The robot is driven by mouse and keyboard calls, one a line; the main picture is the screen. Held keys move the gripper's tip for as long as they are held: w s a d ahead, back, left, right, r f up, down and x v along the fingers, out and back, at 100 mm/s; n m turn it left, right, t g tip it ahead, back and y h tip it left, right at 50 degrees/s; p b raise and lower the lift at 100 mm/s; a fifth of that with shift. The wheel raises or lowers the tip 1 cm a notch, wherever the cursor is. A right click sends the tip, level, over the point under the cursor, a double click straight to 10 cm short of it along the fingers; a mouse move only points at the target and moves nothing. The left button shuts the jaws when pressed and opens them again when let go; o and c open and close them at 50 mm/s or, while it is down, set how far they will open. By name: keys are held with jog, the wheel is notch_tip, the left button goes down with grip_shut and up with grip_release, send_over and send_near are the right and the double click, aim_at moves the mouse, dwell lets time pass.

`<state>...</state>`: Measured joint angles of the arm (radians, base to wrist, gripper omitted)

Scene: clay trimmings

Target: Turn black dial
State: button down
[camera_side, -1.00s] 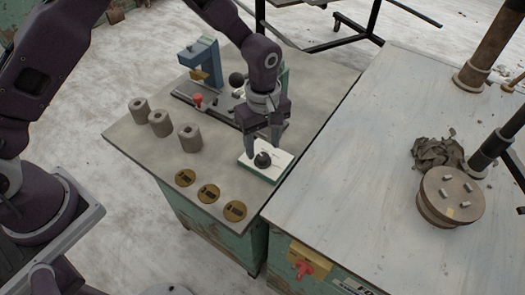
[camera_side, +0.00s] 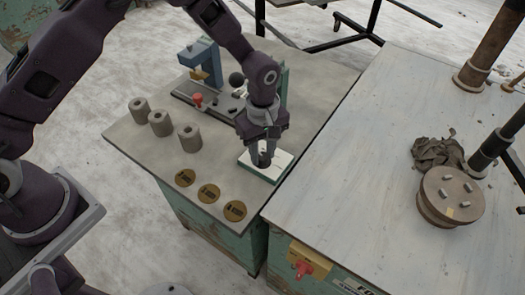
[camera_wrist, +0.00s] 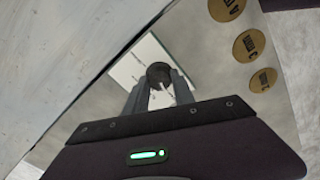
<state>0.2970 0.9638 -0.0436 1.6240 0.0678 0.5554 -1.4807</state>
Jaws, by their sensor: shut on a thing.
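The black dial (camera_wrist: 159,74) sits on a white plate (camera_wrist: 127,72) with dark marks on it. In the side view the plate (camera_side: 284,170) lies near the right front edge of the small grey table, and the dial is mostly hidden behind my fingers. My gripper (camera_side: 263,160) points down over the plate. In the wrist view its two fingers (camera_wrist: 161,88) are on either side of the dial, shut on it. The dial's pointer direction cannot be made out clearly.
Several brass discs (camera_side: 208,193) lie left of the plate. Grey cylinders (camera_side: 160,123) stand further back. A blue clamp-like fixture (camera_side: 204,62) with a red knob (camera_side: 197,99) is behind. A larger table (camera_side: 345,190) with a round wooden disc (camera_side: 452,195) and clay trimmings (camera_side: 437,152) stands at right.

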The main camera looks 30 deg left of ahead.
jog(key=m, duration=0.3)
jog(key=shift+m, duration=0.4)
jog(key=m, duration=0.3)
jog(key=shift+m, duration=0.3)
jog(key=m, duration=0.3)
jog(key=shift+m, duration=0.3)
jog(key=m, duration=0.4)
jog(key=shift+m, duration=0.3)
jog(key=m, duration=0.5)
jog(key=shift+d, duration=0.1)
jog(key=m, duration=0.5)
jog(key=shift+m, duration=0.4)
